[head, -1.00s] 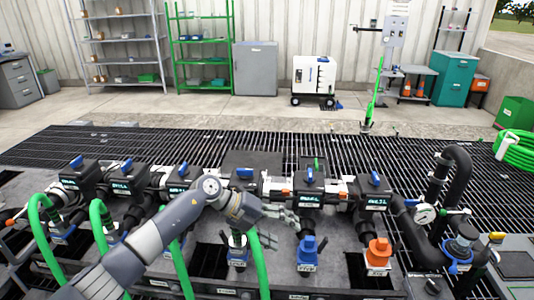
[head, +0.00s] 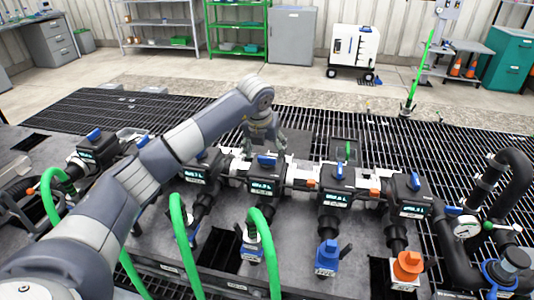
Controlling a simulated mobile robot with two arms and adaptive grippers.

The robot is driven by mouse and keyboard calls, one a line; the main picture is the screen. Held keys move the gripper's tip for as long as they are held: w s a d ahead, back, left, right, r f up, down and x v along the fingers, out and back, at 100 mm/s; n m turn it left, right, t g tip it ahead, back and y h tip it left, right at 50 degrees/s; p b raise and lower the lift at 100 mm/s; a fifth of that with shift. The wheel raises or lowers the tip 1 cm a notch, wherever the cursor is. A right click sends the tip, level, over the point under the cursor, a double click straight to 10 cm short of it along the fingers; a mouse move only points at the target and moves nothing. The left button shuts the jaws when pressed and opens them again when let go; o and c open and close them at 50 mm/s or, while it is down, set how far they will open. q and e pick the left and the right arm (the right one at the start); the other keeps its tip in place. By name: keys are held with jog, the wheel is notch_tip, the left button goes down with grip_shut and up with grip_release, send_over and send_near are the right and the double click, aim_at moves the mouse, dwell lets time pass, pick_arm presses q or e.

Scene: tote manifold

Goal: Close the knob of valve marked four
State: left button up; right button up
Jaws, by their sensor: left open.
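A row of several dark valve blocks with lit labels and blue knobs runs across the manifold. The labels are too small to read, so I cannot tell which is marked four. My left gripper (head: 265,144) is open and empty, pointing down just behind and above a middle valve (head: 262,182) with a blue knob (head: 267,160). I cannot tell whether a finger touches that knob. Other blue knobs show on the valve to its right (head: 338,182), the far-right valve (head: 411,193) and the far-left valve (head: 88,149). My left arm hides part of the row's left side.
Green hoses (head: 185,240) rise in front of the valves. A blue coupling (head: 327,257) and an orange coupling (head: 407,266) stand at the front right. A black bent pipe (head: 505,175) is at the right. Open floor grating (head: 330,125) lies behind the row.

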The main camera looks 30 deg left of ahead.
aim_at(266, 158)
pick_arm(q)
jog(key=shift+x, duration=1.75)
jog(key=shift+d, duration=0.1)
pick_arm(e)
jog(key=shift+w+r, duration=0.15)
jog(key=shift+w, duration=0.35)
jog(key=shift+w+r, duration=0.15)
jog(key=shift+w, duration=0.35)
pick_arm(q)
jog(key=c, duration=1.1)
jog(key=shift+o, duration=0.2)
pick_arm(e)
jog(key=shift+s, duration=0.35)
